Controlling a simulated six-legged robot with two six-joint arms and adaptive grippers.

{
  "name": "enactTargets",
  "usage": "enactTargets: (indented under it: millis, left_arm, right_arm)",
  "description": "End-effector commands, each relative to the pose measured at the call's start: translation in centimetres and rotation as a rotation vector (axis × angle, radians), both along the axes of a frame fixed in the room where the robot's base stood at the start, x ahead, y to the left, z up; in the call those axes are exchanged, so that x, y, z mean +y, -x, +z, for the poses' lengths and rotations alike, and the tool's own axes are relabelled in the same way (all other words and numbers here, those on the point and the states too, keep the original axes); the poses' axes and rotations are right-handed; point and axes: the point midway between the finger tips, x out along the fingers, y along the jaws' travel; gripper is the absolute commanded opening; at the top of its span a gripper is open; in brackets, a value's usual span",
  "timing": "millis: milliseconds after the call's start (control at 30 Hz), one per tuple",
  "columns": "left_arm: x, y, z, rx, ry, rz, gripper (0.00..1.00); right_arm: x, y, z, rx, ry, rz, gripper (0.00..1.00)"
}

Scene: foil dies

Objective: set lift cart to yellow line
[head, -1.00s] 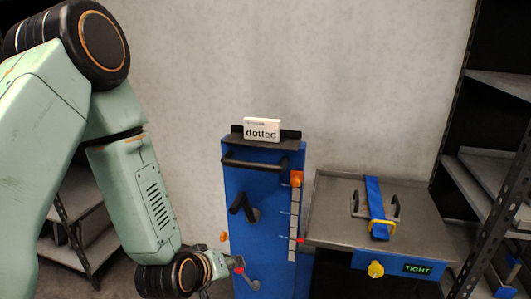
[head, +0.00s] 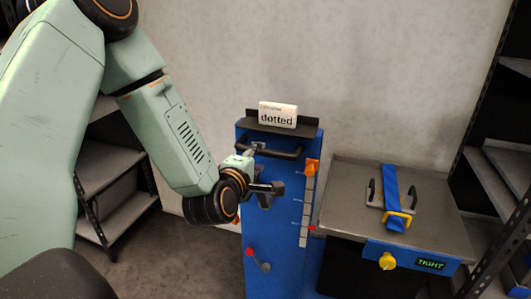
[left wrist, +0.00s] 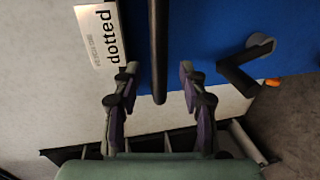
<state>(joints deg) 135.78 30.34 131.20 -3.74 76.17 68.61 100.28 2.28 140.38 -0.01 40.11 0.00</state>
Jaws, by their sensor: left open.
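The lift cart has a blue column (head: 285,225) with a black push bar (head: 285,154) across its upper front. A pale scale strip (head: 306,210) runs down its right edge, with an orange piece (head: 312,167) at the top and a small red pointer (head: 311,228) lower down. I cannot make out a yellow line on it. My left gripper (head: 268,168) is open before the upper column and partly hides a black crank. In the left wrist view the push bar (left wrist: 159,50) shows between the spread fingers (left wrist: 158,75); contact is unclear. My right gripper is not seen.
A card reading "dotted" (head: 277,115) stands on top of the column. A red-knobbed lever (head: 258,260) is low on it. The grey platform (head: 345,205) at right bears a blue strap (head: 391,190), yellow knob (head: 387,261) and "TIGHT" display (head: 431,264). Shelves stand either side.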

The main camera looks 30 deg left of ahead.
Motion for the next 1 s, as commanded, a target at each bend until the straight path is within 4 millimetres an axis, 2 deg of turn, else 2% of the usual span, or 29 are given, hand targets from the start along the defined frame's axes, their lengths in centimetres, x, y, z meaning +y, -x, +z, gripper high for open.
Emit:
enactTargets:
  millis: [100,300,467,700,1000]
  left_arm:
    - [0.4,-2.0,-0.5,0.000,-0.006,-0.003,0.43]
    - [0.9,-4.4,-0.9,0.002,-0.004,-0.005,0.43]
    - [1.0,-5.3,-1.0,0.002,-0.003,-0.006,0.43]
    - [1.0,-5.4,-1.0,0.002,-0.002,-0.007,0.43]
    - [1.0,-5.3,-1.0,0.002,-0.003,-0.006,0.19]
  right_arm:
    - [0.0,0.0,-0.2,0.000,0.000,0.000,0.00]
    - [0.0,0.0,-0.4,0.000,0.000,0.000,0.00]
    - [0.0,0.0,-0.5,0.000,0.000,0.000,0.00]
    - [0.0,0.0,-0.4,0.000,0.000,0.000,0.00]
    - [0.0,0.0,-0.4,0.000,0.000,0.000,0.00]
